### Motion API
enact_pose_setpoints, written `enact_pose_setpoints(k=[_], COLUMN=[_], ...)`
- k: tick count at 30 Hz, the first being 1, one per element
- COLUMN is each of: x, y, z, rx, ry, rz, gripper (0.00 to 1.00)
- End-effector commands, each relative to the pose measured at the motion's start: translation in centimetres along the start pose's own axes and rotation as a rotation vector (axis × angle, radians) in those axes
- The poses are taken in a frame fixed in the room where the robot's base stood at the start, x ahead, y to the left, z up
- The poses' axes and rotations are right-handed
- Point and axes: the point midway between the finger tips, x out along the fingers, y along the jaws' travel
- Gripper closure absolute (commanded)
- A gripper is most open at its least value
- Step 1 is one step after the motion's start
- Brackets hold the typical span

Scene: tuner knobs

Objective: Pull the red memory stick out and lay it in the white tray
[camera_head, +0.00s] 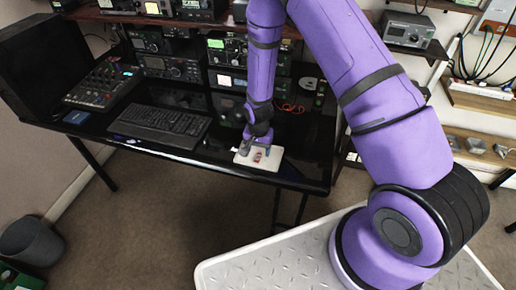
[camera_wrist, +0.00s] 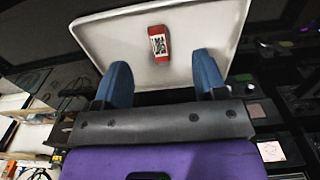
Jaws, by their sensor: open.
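The red memory stick (camera_wrist: 159,43), with a black-and-white patterned label, lies in the white tray (camera_wrist: 205,30) in the wrist view. In the head view the stick (camera_head: 257,156) shows small on the white tray (camera_head: 273,163) near the desk's front edge. My gripper (camera_wrist: 166,68) is open, its two blue fingers apart, with nothing between them. The stick lies just beyond the fingertips, apart from them. In the head view my gripper (camera_head: 252,146) points down over the tray's far side.
A keyboard (camera_head: 160,126) and a mixer (camera_head: 103,82) stand on the black desk left of the tray. Stacked radio units (camera_head: 228,62) rise behind my gripper. The glossy desk (camera_head: 310,165) is clear right of the tray.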

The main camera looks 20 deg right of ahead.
Motion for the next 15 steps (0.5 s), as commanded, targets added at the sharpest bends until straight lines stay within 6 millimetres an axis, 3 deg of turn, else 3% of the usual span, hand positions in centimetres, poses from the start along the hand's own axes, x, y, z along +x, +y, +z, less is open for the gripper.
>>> enact_pose_setpoints(k=[5,15], x=[-0.9,-6.5], y=[0.0,-0.1], z=[-0.1,-0.1], rx=[0.0,0.0], ry=[0.001,0.002], rz=[-0.001,-0.003], gripper=[0.35,0.35])
